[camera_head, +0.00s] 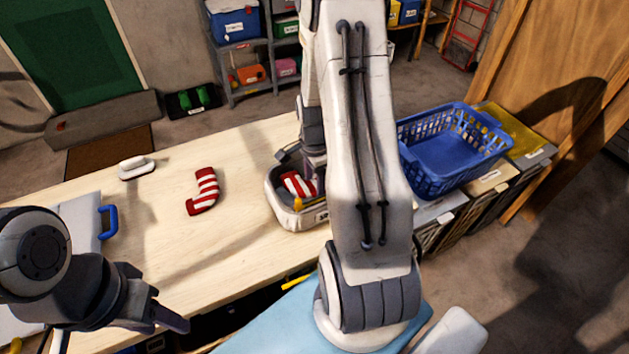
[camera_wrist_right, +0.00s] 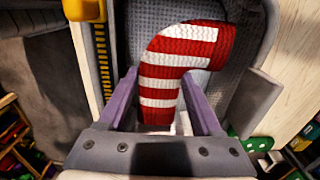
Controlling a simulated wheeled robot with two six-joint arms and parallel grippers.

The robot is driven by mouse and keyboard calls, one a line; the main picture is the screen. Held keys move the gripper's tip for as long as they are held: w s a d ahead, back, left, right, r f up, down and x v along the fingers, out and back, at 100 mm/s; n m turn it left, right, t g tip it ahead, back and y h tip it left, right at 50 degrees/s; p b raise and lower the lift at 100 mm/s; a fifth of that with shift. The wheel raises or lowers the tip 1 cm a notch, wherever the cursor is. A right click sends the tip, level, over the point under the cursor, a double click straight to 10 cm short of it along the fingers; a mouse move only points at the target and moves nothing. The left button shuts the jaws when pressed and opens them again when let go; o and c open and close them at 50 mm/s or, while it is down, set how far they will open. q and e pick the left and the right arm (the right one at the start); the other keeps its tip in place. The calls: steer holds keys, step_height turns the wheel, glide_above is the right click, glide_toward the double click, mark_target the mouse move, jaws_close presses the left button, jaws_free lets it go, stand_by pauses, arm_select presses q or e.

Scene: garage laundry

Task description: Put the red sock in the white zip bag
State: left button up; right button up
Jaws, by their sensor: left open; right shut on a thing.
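One red-and-white striped sock (camera_head: 203,192) lies on the wooden table, left of the white zip bag (camera_head: 292,219). A second striped sock (camera_head: 297,184) is within the open bag; it fills the middle of the right wrist view (camera_wrist_right: 178,62). My right gripper (camera_head: 313,170) reaches down into the bag. In the right wrist view its purple fingers (camera_wrist_right: 159,82) are closed on the sock's lower end, over the bag's grey lining. A yellow zip (camera_wrist_right: 103,50) runs along the bag's side. My left gripper (camera_head: 168,308) is open and empty at the table's front left.
A white iron-like object (camera_head: 136,167) stands on the table at the back left. A blue basket (camera_head: 452,150) stands right of the table on bins. My right arm hides part of the bag's right side. The table's middle front is clear.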

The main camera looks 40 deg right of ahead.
steer(key=o, duration=1.1)
steer(key=shift+c, duration=0.2)
step_height(320, 180, up, 13)
steer(key=s+a+r+n, duration=0.2)
steer(key=a+n, duration=0.5)
steer(key=a, duration=0.4)
steer(key=s+a+r+n, duration=0.1)
steer(key=a+n, duration=0.6)
steer(key=a, duration=0.3)
steer(key=s+a+n+y, duration=0.1)
steer(key=s+a+n, duration=0.9)
steer(key=s+n, duration=0.3)
steer(key=shift+s+r+n, duration=0.15)
steer(key=shift+n, duration=0.45)
